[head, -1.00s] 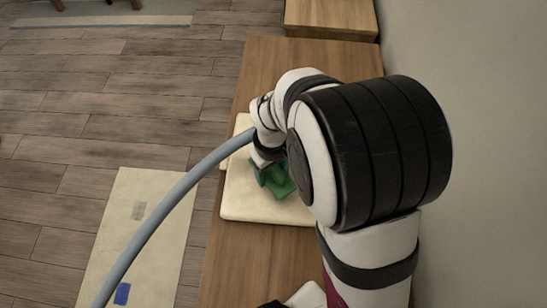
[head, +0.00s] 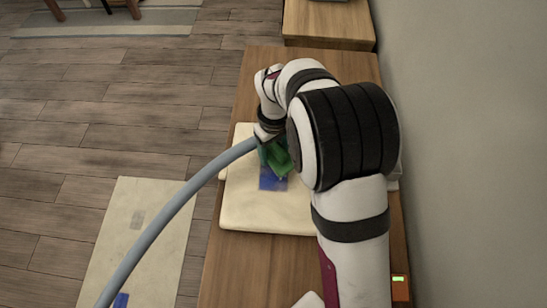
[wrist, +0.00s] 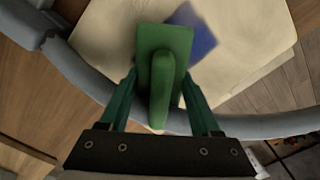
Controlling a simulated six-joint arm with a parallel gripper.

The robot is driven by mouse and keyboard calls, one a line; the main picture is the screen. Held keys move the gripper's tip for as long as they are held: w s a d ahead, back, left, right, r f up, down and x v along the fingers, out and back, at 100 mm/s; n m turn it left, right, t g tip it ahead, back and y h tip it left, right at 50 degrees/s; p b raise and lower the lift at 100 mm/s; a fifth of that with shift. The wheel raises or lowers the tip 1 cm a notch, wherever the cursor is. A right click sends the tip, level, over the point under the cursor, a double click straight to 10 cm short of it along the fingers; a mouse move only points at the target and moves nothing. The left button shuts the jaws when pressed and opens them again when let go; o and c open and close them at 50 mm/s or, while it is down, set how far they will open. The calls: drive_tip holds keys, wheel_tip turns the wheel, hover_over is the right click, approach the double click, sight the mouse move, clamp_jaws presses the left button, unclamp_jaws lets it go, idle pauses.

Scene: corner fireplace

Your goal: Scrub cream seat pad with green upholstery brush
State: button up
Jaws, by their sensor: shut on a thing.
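The cream seat pad (head: 262,214) lies on a wooden bench in the head view, partly hidden by my arm. The green brush (head: 280,157) is over the pad, and it also shows in the wrist view (wrist: 164,45) with its handle between my fingers. My gripper (wrist: 160,85) is shut on the brush. In the head view my gripper (head: 266,142) is mostly hidden by my wrist. A blue patch (head: 270,182) shows on the pad beside the brush, and it is also in the wrist view (wrist: 193,30). I cannot tell whether the bristles touch the pad.
The wooden bench (head: 245,270) runs along a grey wall (head: 470,150) on the right. A wooden block (head: 328,22) stands at its far end. A grey hose curves beside my arm.

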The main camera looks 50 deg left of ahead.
drive_tip(key=shift+w+a, duration=0.9)
drive_tip(key=shift+w+d, duration=0.15)
drive_tip(key=shift+w, duration=0.05)
drive_tip(key=shift+s+d, duration=3.75)
drive_tip(key=shift+s, duration=0.1)
drive_tip(key=shift+w+a, duration=3.8)
drive_tip(key=shift+r, duration=0.35)
drive_tip(key=shift+f, duration=0.1)
clamp_jaws()
drive_tip(key=shift+r, duration=3.05)
